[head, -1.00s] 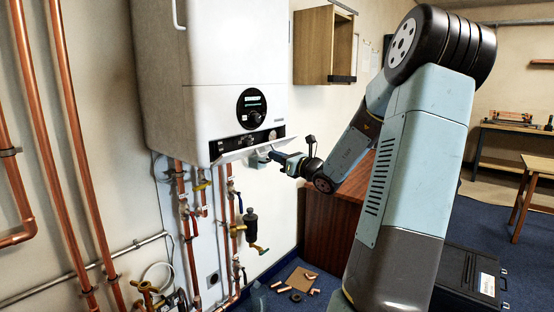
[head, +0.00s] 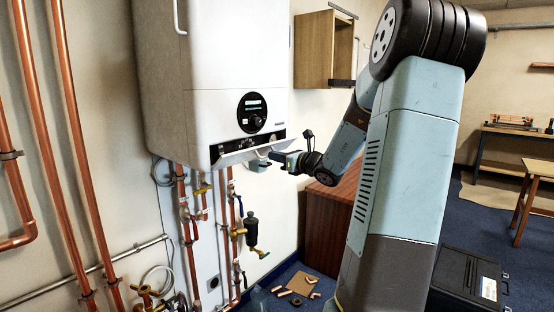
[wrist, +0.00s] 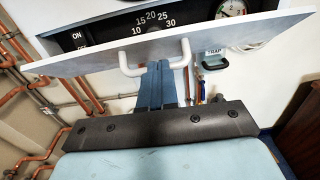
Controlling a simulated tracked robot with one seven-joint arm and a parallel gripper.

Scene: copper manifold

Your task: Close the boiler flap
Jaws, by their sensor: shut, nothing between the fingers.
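The boiler flap (head: 246,154) is a pale panel along the bottom front edge of the white boiler. It stands tilted outward, open, below the dark control strip. In the wrist view the flap (wrist: 90,62) spans the upper picture, with the dial panel showing above its edge. A white bar handle (wrist: 128,68) sticks out from the flap. My gripper (wrist: 157,68) is shut and empty, its blue fingers pointing at the middle of the handle and covering part of its bar. I cannot tell whether they touch. In the head view my gripper (head: 275,156) is just right of the flap.
Copper pipes and valves (head: 190,225) run below the boiler. A wooden wall cabinet (head: 314,50) hangs to the right, above a brown cabinet (head: 325,215). Cardboard with loose fittings (head: 300,284) lies on the floor. A black case (head: 465,275) stands at the right.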

